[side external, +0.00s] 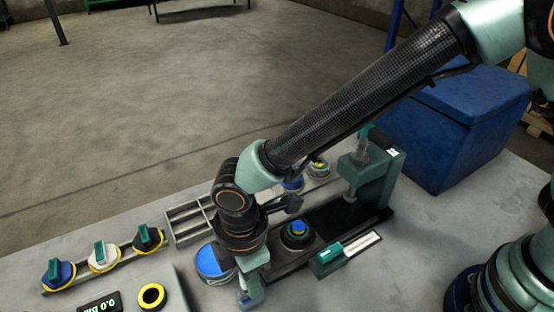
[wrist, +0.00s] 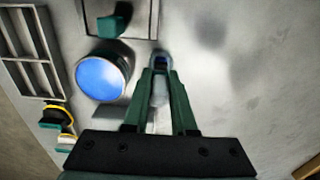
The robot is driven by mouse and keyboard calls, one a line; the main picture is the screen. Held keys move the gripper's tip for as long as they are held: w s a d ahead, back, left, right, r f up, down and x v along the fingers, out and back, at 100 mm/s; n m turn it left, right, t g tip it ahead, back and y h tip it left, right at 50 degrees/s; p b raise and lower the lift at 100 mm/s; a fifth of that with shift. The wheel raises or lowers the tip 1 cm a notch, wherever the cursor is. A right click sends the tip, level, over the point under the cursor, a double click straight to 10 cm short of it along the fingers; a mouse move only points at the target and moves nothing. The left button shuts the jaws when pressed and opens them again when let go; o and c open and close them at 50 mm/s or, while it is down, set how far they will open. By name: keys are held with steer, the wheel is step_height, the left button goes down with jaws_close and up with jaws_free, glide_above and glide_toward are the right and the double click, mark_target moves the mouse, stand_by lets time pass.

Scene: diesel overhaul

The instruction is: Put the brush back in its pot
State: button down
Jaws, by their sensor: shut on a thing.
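A round container with a bright blue top, which looks like the pot (side external: 208,262), stands on the bench just left of my gripper. In the wrist view the pot (wrist: 102,78) is left of the fingers and apart from them. My gripper (side external: 250,292) points down near the bench's front. In the wrist view its green fingers (wrist: 161,76) are closed around a slim pale grey thing with a dark blue end, which seems to be the brush (wrist: 160,61). Most of the brush is hidden by the fingers, and its tilt is unclear.
A divided grey tray (side external: 185,222) lies behind the pot. A row of knobs (side external: 102,256) and a gauge box (side external: 130,295) are to the left. A green press-like fixture (side external: 375,180) and a green-handled block (side external: 330,252) stand right. A blue chest (side external: 450,130) is farther back.

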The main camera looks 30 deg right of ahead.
steer(key=shift+f, duration=0.4)
steer(key=shift+c, duration=2.1)
jaws_free()
steer(key=shift+r, duration=0.1)
steer(key=shift+r, duration=3.4)
steer(key=shift+r, duration=2)
